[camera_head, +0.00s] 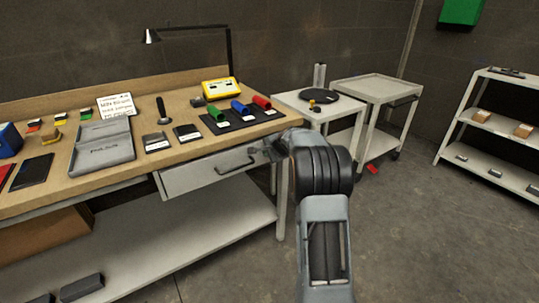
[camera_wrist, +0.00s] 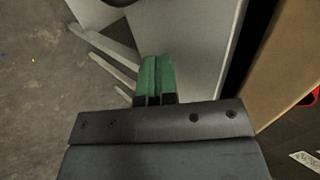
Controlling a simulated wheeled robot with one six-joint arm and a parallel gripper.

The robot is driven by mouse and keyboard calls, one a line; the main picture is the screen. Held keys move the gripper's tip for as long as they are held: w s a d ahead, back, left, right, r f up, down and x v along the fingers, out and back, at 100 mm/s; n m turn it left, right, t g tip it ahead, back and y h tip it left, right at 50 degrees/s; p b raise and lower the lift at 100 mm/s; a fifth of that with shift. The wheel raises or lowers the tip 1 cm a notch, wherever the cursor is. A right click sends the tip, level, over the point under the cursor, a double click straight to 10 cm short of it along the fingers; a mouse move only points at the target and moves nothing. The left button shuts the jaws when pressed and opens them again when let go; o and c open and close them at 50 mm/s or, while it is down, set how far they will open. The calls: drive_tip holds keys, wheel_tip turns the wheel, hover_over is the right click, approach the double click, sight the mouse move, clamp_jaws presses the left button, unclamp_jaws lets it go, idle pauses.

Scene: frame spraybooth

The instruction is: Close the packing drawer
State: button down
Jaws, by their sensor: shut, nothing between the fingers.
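My gripper (camera_head: 267,151) is at the right end of the drawer front, partly hidden by my wrist. In the wrist view, its green fingertips (camera_wrist: 157,62) are together with nothing between them, in front of a pale grey panel (camera_wrist: 192,40). A dark strip separates that panel from the wooden top. Whether the fingers touch the panel cannot be told.
The workbench (camera_head: 185,100) holds a grey case (camera_head: 103,146), a yellow device (camera_head: 220,88) and coloured cylinders on a black mat. A lower shelf (camera_head: 200,245) lies below the drawer. Grey carts (camera_head: 378,88) stand behind to the right.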

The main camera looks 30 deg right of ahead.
drive_tip(key=s+d+f+p+v, duration=0.1)
drive_tip(key=f+v, duration=0.1)
drive_tip(key=v, duration=1)
drive_tip(key=s+a+r+n+g+y+p, duration=0.1)
drive_tip(key=s+a+r+n+g+p, duration=0.1)
drive_tip(key=s+a+r+n+p, duration=0.35)
drive_tip(key=s+a+r+n+g+p, duration=0.1)
drive_tip(key=s+a+r+n+p, duration=0.3)
drive_tip(key=a+r+p, duration=0.5)
drive_tip(key=s+a+r+n+g+h+p, duration=0.1)
drive_tip(key=s+a+r+n+p, duration=0.1)
drive_tip(key=s, duration=0.6)
drive_tip(key=s+a+r+n+g+p, duration=0.1)
drive_tip(key=s+a+r+n+p, duration=0.2)
drive_tip(key=s+a+n+p, duration=0.2)
drive_tip(key=s+p, duration=0.1)
drive_tip(key=s, duration=0.2)
drive_tip(key=shift+s+a+g+h+p, duration=0.25)
drive_tip(key=shift+a+g+h+p, duration=0.1)
drive_tip(key=shift+a+g+h, duration=0.05)
drive_tip(key=shift+r, duration=0.1)
